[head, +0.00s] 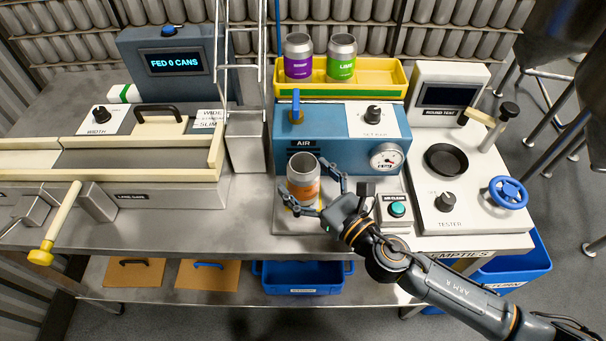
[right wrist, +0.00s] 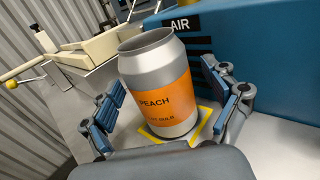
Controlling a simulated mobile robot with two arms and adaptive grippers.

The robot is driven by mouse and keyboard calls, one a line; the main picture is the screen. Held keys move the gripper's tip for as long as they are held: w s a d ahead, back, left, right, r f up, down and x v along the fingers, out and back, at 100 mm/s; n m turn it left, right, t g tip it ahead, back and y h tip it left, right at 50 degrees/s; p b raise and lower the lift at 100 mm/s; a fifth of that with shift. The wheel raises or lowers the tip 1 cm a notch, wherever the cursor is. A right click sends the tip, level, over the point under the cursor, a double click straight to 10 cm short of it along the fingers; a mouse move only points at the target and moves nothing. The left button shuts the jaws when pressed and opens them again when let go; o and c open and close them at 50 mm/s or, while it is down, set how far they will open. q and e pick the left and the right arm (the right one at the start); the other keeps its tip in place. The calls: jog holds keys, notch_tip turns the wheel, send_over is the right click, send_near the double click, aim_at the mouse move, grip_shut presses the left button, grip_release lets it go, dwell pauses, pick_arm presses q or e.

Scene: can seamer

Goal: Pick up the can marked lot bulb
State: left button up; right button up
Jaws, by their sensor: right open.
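A silver can with an orange label (head: 303,180) stands upright on a yellow-edged pad (right wrist: 205,118) in front of the blue AIR unit (head: 335,138). In the right wrist view the can (right wrist: 158,95) reads PEACH, with small lot text below that seems to end in BULB. My right gripper (head: 322,187) is open around the can, one finger on each side. In the right wrist view its blue-padded fingers (right wrist: 158,108) show gaps to the can. The can's base is partly hidden in the head view. My left gripper is not in view.
A purple can (head: 298,58) and a green can (head: 341,60) stand in a yellow tray (head: 375,92) behind the AIR unit. A tester (head: 468,185) with a blue handwheel stands right. The cream-railed lane (head: 110,158) lies left. A blue bin (head: 303,278) sits below.

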jog(key=shift+w+a, duration=0.2)
jog(key=shift+w, duration=0.05)
jog(key=c, duration=0.9)
jog(key=shift+c, duration=0.2)
jog(key=shift+r, duration=0.15)
